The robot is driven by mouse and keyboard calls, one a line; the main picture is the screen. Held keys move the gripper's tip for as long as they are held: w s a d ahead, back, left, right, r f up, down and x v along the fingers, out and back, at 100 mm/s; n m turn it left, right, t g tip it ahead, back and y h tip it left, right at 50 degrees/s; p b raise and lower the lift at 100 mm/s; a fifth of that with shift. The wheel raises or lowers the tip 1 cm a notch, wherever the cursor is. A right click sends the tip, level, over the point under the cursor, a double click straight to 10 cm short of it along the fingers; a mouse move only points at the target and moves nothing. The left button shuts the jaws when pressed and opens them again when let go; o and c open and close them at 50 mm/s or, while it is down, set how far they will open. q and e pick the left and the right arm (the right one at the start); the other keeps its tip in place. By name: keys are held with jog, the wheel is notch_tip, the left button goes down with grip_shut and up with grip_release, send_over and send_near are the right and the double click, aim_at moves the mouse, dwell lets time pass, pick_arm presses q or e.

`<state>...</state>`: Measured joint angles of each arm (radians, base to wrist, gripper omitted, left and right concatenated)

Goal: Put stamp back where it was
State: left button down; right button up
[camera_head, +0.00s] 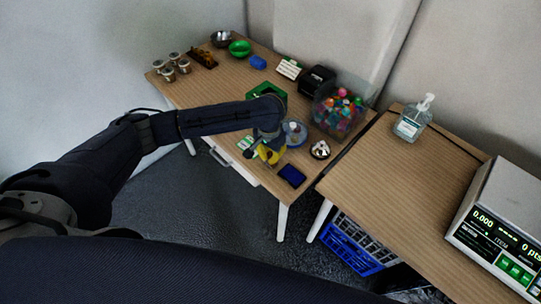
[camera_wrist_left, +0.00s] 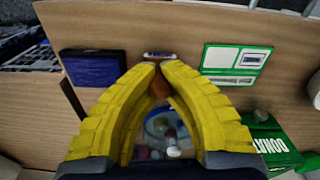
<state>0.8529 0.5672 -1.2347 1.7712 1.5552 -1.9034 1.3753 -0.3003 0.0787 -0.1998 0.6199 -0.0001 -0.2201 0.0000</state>
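My left gripper (camera_head: 268,153) is low over the front part of the left table (camera_head: 222,88), and its yellow fingers (camera_wrist_left: 159,68) show large in the left wrist view. The fingers close around the stamp (camera_wrist_left: 160,86). Its reddish-brown handle is between them and its white and blue end is just past the tips. I cannot tell whether the stamp touches the table. A dark blue ink pad (camera_head: 292,175) lies near the table's front corner; it also shows in the left wrist view (camera_wrist_left: 93,68). My right gripper is out of view.
Near the gripper are a green and white card (camera_wrist_left: 235,64), a green box (camera_wrist_left: 275,146) and a blue-rimmed bowl (camera_head: 295,133). A small bowl (camera_head: 320,150) and a clear tub of colourful items (camera_head: 339,108) stand to the right. The right table has a sanitizer bottle (camera_head: 412,120).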

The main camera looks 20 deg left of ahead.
aim_at(270, 155)
pick_arm(q)
jog(key=shift+f, duration=0.1)
jog(key=c, duration=2.1)
grip_release()
jog(key=o, duration=0.5)
notch_tip(270, 155, up, 12)
jog(key=shift+s, duration=0.3)
